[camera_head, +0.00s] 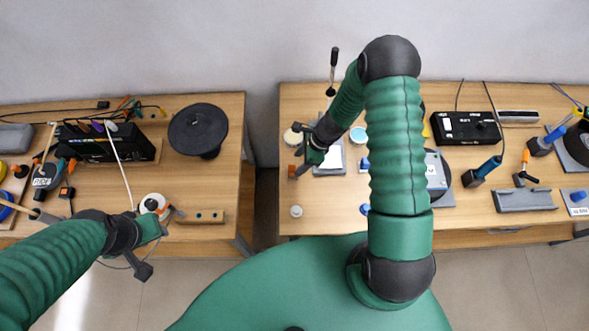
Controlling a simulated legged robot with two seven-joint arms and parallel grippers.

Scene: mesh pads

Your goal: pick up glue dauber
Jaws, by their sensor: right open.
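I cannot tell for sure which object is the glue dauber. A thin rod with a black handle (334,58) stands up at the back left of the right-hand table. My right gripper (298,171) is open over that table's left part, in front of the rod and apart from it. No object shows between its fingers. A small round tub (293,137) is just behind it, and a blue-topped jar (357,134) is to its right, partly by my arm. My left gripper (151,252) is low at the left table's front edge; its finger opening is unclear.
The right table (325,222) holds a small white cup (296,211), a black device (465,127) and a grey holder (525,200). The left table (215,177) holds a black round stand (198,128) and a wooden block (200,216). A gap separates the tables.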

